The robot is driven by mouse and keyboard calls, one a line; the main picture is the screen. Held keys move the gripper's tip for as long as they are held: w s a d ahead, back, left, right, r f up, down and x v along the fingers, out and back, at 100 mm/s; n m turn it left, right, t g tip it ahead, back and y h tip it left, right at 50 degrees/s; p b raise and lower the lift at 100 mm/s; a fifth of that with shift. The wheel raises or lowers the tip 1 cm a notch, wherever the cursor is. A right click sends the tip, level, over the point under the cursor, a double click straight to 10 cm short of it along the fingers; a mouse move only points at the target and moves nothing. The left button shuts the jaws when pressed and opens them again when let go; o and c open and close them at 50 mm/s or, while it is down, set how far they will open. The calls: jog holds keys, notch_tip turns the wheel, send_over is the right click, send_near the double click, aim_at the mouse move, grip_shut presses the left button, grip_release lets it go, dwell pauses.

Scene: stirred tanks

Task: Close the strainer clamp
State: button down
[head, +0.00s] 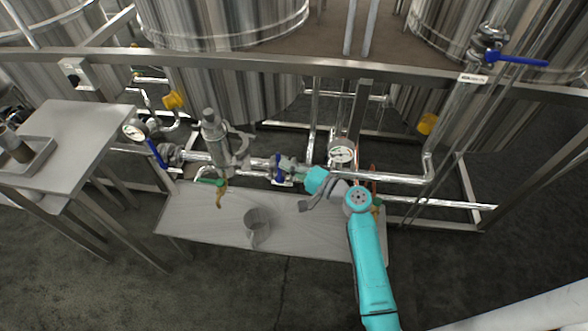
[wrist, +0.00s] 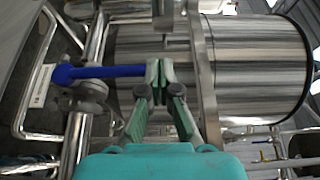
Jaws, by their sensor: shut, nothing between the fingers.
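The strainer (head: 212,132) is an upright metal body on the pipe run, left of the middle in the head view. A clamp-like metal part (head: 240,157) shows on its right side; it is too small to tell how its parts sit. My gripper (wrist: 158,75) is shut and empty in the wrist view, with its green-grey fingertips together. In the head view my teal arm's end is to the right of the strainer, apart from it, and the fingers are not clear. I cannot make out the strainer or its clamp in the wrist view.
A low metal bench (head: 185,215) with an open cup (head: 257,226) stands below the strainer. A gauge (head: 342,152) and a blue-handled valve (head: 281,172) are near my arm. A blue lever (wrist: 100,72) and a steel tank (wrist: 255,65) show in the wrist view. A side table (head: 85,130) stands left.

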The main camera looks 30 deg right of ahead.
aim_at(247, 154)
jog(key=w+a, duration=0.5)
jog(key=shift+w+a, duration=0.2)
jog(key=shift+a, duration=0.1)
jog(key=shift+w+a, duration=0.1)
jog(key=shift+a, duration=0.3)
jog(key=shift+a, duration=0.1)
